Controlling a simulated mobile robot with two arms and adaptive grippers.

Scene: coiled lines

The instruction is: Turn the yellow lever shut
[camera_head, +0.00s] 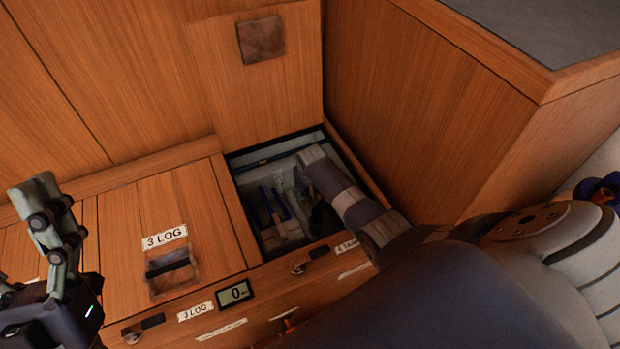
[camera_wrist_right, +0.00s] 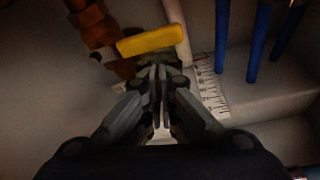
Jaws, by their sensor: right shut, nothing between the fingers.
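The yellow lever (camera_wrist_right: 151,40) shows in the right wrist view as a short bar, nearly level and tilted slightly up to the right. Its left end is beside a copper-brown pipe fitting (camera_wrist_right: 95,27). My right gripper (camera_wrist_right: 158,72) is shut and empty, its fingertips just below the lever's middle; I cannot tell whether they touch it. In the head view my right arm reaches into the open locker (camera_head: 240,160), and the right gripper (camera_head: 318,215) is dark inside it. I cannot make out the lever there. My left gripper (camera_head: 42,190) stands at the left edge, away from the locker.
The raised wooden lid (camera_head: 225,85) stands behind the opening. A closed hatch marked 3 LOG (camera_head: 190,205) lies left of it, with a small display (camera_head: 234,293) in front. Inside the locker, blue rods (camera_wrist_right: 257,40) and a marked scale (camera_wrist_right: 210,90) are right of my gripper.

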